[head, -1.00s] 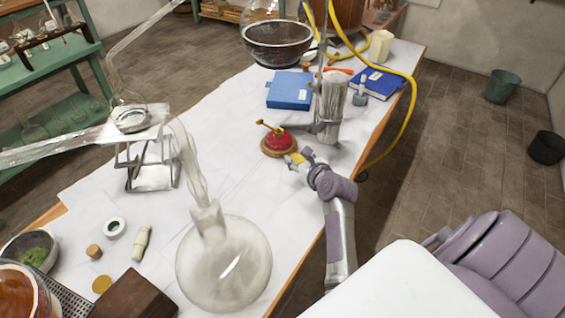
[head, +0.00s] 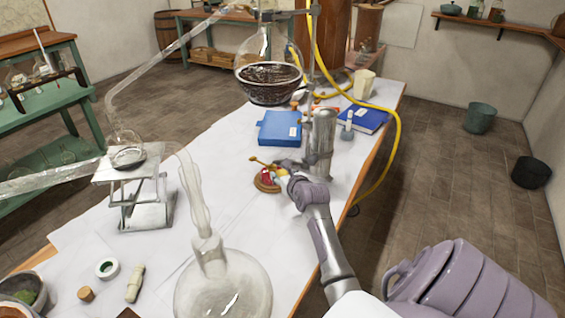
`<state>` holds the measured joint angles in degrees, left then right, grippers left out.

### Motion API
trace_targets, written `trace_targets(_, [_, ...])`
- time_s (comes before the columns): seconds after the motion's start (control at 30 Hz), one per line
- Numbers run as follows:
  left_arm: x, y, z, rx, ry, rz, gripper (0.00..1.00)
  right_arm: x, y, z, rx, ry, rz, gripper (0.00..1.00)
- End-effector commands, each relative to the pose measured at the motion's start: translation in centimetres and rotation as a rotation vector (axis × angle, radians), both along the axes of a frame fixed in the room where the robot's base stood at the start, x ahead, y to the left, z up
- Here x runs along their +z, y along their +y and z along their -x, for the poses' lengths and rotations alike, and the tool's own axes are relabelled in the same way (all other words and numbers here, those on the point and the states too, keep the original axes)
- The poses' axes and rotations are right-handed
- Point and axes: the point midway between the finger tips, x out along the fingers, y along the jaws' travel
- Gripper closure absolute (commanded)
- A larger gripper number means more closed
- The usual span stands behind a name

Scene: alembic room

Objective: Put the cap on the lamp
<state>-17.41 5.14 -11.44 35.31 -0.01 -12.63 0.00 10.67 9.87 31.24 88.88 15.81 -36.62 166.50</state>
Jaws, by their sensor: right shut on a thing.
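A squat red object, which looks like the lamp (head: 266,176), sits on a round brown wooden base (head: 262,186) in the middle of the table. A thin brass piece (head: 260,162) sticks out above it, up and to the left. My right gripper (head: 283,175) is at the right side of the red object, partly hiding it. It is shut on a small yellowish piece, perhaps the cap; its shape is mostly hidden by the fingers. Whether that piece touches the lamp is not clear. My left gripper is out of view.
A metal cylinder on a stand (head: 320,142) is close behind my right gripper. A blue box (head: 280,128), a blue book (head: 363,118) and a yellow hose (head: 395,150) lie beyond. A large glass flask (head: 222,285) stands in front. White table is clear left of the lamp.

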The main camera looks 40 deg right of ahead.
Motion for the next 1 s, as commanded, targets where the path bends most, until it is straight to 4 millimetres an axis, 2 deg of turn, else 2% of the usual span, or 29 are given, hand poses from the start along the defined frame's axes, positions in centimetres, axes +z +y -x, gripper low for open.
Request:
trace_targets(0.3, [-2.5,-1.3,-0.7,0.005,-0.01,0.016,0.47,-0.2,-1.0,-2.3,0.0,-0.001,0.003,0.85])
trace_targets(0.67, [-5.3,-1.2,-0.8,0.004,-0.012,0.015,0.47,-0.3,-2.2,-4.9,0.0,-0.001,0.003,0.85])
trace_targets(1.0, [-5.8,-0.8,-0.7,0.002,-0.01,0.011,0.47,0.0,-3.2,-7.4,0.001,-0.001,-0.001,0.85])
